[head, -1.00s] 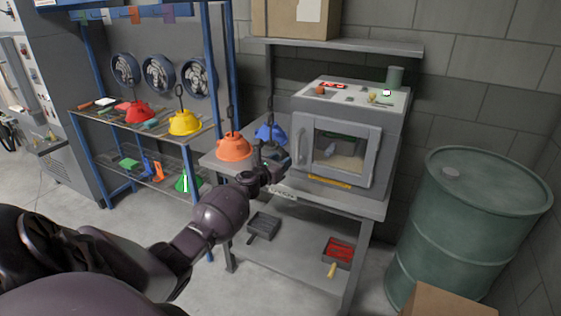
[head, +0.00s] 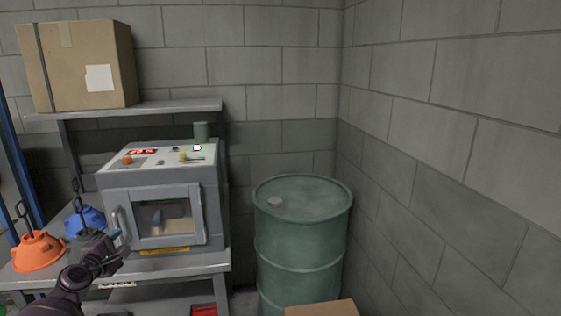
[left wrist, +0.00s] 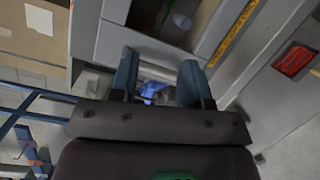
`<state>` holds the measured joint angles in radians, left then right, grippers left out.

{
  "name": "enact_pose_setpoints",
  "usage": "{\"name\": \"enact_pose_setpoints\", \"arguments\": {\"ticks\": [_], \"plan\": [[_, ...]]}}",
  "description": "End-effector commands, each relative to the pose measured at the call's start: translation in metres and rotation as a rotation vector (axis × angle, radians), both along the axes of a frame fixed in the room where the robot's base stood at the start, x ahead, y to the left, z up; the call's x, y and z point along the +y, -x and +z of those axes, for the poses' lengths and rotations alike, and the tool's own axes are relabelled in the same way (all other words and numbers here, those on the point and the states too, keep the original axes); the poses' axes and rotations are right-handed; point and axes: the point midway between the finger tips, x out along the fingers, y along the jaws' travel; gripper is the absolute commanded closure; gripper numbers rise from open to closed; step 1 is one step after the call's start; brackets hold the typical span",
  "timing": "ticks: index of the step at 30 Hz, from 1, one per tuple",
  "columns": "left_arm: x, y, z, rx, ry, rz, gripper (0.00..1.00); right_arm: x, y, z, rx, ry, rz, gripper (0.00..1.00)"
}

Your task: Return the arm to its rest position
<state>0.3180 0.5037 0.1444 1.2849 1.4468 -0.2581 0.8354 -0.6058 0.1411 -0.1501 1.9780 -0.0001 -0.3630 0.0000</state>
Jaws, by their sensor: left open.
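My left arm comes in low at the left of the head view. Its gripper (head: 118,245) is beside the lower end of the oven door handle, in front of the bench. In the left wrist view the gripper's two blue-grey fingers (left wrist: 160,84) stand apart, with nothing clearly held between them. A blue hood (head: 86,222) shows behind the gripper, and blue also shows between the fingers in the left wrist view (left wrist: 152,91). An orange hood (head: 38,252) sits at the left of the bench. My right gripper is out of view.
The grey oven (head: 165,200), door closed, stands on the bench under a shelf carrying a cardboard box (head: 75,65). A green drum (head: 300,245) stands to its right, with another box (head: 320,308) in front. Block walls close the right side.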

Motion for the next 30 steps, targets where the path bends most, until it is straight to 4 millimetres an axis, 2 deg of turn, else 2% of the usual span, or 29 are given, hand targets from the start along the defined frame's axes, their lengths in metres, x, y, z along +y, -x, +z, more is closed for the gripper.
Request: {"name": "enact_pose_setpoints", "arguments": {"ticks": [3,8,14,17,22,25,30], "plan": [[-0.030,0.013,-0.013,0.013,-0.340,-0.046,0.57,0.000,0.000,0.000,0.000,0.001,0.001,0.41],[-0.066,0.040,-0.038,0.031,-0.776,-0.106,0.57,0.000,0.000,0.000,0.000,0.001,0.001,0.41],[-0.109,0.089,-0.076,0.050,-1.271,-0.186,0.57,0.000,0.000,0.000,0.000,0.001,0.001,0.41],[-0.129,0.120,-0.096,0.059,-1.495,-0.226,0.57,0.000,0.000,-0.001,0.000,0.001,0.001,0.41],[-0.162,0.186,-0.128,0.089,-1.813,-0.297,0.57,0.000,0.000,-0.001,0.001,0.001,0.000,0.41],[-0.179,0.226,-0.143,0.115,-1.924,-0.333,0.57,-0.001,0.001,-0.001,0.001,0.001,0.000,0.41],[-0.200,0.292,-0.167,0.182,-1.960,-0.391,0.57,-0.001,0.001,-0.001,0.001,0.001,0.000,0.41]]}}
